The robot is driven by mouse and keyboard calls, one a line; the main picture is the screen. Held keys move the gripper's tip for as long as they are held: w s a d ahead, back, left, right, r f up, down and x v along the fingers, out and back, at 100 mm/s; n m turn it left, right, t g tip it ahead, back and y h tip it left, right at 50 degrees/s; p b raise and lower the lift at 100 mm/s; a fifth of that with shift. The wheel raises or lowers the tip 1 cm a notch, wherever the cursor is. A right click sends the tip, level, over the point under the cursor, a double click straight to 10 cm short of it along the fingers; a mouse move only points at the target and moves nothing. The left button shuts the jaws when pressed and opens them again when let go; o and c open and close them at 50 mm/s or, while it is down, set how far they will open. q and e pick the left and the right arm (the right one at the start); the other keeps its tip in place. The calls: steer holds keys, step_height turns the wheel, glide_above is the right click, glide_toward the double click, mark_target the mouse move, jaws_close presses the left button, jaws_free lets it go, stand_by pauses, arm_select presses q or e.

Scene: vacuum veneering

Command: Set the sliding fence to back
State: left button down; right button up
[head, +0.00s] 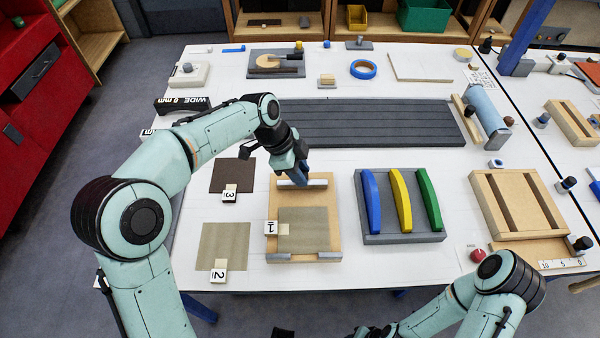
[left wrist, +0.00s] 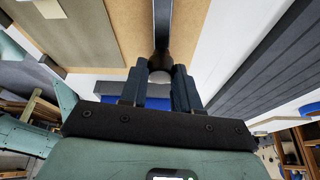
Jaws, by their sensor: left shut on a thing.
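The sliding fence (head: 317,183) is a pale grey bar lying across a wooden board (head: 325,215), near the board's back edge. It shows end-on as a dark bar in the left wrist view (left wrist: 162,22). My left gripper (head: 299,172) reaches down over the fence from behind. In the left wrist view its two dark fingers (left wrist: 160,80) are shut at the near part of the fence, with a rounded piece between them. The exact grip is partly hidden. My right arm enters at lower right; a dark piece at the bottom edge may be its gripper (head: 283,332).
A tan veneer sheet (head: 305,230) with tag 1 lies on the board's front part. Sheets tagged 3 (head: 230,175) and 2 (head: 222,245) lie to the left. A grey rack with blue, yellow and green curved pieces (head: 402,200) stands right. A long grey ribbed mat (head: 380,122) lies behind.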

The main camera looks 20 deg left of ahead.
arm_select(q)
steer(key=c, duration=0.8)
jaws_free()
steer(key=shift+w+a+r, duration=0.1)
steer(key=shift+w+r, duration=0.05)
steer(key=shift+w, duration=0.1)
arm_select(e)
steer(key=shift+w, duration=0.1)
arm_select(q)
steer(key=shift+a+r, duration=0.1)
steer(key=shift+r, duration=0.25)
steer(key=p+v, duration=0.1)
steer(key=v, duration=1.1)
steer(key=shift+s+a+r+p, duration=0.1)
steer(key=shift+a+r+p, duration=0.1)
steer(key=shift+p, duration=0.2)
arm_select(e)
steer(key=shift+w+r, duration=0.35)
steer(key=shift+r, duration=0.2)
steer(key=shift+w+r, duration=0.3)
steer(key=shift+r, duration=0.2)
